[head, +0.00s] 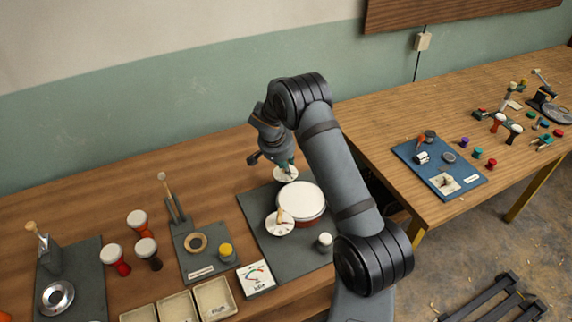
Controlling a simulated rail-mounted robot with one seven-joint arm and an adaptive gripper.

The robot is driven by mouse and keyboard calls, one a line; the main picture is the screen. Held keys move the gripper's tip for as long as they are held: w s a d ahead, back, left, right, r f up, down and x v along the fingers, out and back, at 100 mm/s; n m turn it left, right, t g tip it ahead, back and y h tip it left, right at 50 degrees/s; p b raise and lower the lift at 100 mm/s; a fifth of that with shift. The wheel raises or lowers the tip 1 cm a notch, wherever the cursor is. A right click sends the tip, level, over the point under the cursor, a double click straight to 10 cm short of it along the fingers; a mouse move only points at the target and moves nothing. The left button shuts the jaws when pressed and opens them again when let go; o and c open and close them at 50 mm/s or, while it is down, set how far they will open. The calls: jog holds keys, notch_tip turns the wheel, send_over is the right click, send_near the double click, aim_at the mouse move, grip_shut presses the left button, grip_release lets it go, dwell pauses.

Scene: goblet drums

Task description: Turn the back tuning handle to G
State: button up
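The back tuning dial (289,177) is a pale disc behind the drum, on the dark grey mat (296,258). My gripper (285,165) points down right over this dial. The back handle is hidden or too small to make out at my fingers, and so are the dial's letters. I cannot tell whether my fingers are open or shut on the handle. The drum (302,198) has a white head and a red side. The front tuning dial (273,228) has an upright light-wood handle (280,214) and stands at the drum's near left side.
My arm crosses just right of the drum. A white-topped pot (324,242) and a coloured gauge card (256,278) are in front. Left are a ring on a mat (196,243), small goblet drums (138,222) and trays (215,299). A second table holds a blue board (439,170).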

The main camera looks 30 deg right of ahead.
grip_shut()
jog(key=shift+f+n+b, duration=0.3)
jog(key=shift+n+b, duration=0.1)
jog(key=shift+b, duration=0.65)
jog(key=shift+d+n+b, duration=0.1)
jog(key=shift+n+b, duration=0.3)
jog(key=shift+b, duration=0.15)
jog(key=shift+r+n+t+y, duration=0.3)
jog(key=shift+n+t+y, duration=0.1)
jog(key=shift+n, duration=0.1)
jog(key=shift+o, duration=2.3)
grip_release()
